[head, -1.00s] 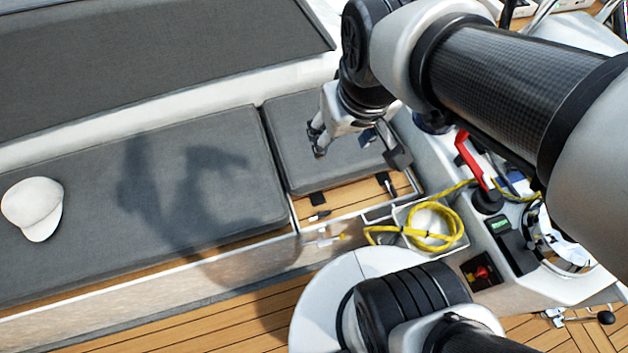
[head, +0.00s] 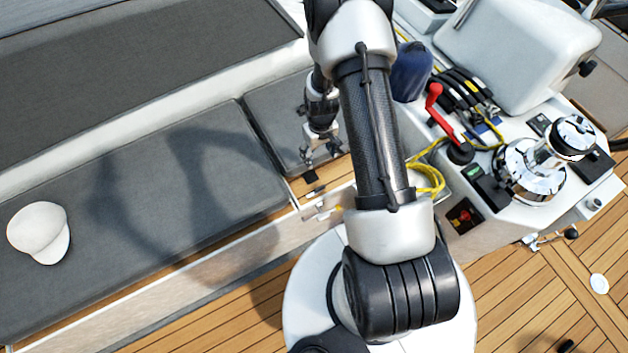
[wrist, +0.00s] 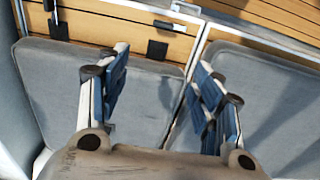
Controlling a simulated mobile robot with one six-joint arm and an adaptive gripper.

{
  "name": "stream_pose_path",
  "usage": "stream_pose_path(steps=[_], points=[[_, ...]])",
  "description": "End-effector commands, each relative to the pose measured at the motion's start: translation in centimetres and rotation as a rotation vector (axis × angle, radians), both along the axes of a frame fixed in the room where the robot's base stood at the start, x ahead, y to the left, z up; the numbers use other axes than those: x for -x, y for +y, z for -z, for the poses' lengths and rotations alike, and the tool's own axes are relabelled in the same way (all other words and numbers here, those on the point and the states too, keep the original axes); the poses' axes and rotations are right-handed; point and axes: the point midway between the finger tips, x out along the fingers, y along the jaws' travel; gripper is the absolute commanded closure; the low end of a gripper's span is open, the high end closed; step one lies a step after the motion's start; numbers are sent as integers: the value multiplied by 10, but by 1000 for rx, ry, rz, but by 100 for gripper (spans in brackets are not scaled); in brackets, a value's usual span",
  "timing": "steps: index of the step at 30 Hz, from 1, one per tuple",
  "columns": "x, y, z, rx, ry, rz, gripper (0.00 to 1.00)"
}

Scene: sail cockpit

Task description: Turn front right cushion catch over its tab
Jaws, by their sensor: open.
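The small grey seat cushion (head: 270,119) has two black tabs along its front edge. In the wrist view, one tab (wrist: 157,50) lies on the wooden strip, with a black catch (wrist: 169,26) turned sideways beyond it, apart from it. The other tab (wrist: 57,31) is at upper left, with a black catch (wrist: 48,5) pointing lengthwise towards it; whether they overlap I cannot tell. The head view shows one tab (head: 310,177) and its catch (head: 314,191); my arm hides the other pair. My gripper (head: 320,150) is open and empty above the cushion, behind the visible tab.
A long grey cushion (head: 150,190) with a white cap (head: 38,233) lies to the left. Yellow rope (head: 431,180), a red handle (head: 440,112) and a chrome winch (head: 527,170) are to the right of my arm. A white wall borders the seat.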

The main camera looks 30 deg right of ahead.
Motion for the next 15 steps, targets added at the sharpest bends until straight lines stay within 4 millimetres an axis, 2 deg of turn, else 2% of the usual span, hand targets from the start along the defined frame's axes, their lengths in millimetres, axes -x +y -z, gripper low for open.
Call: stream_pose_path(steps=[1, 3, 10, 15], points=[[5, -2, 13, -4, 11, 1, 40], [9, -3, 24, -4, 17, -1, 40], [12, -3, 48, -6, 21, -2, 40], [13, -3, 81, -7, 23, -2, 40]])
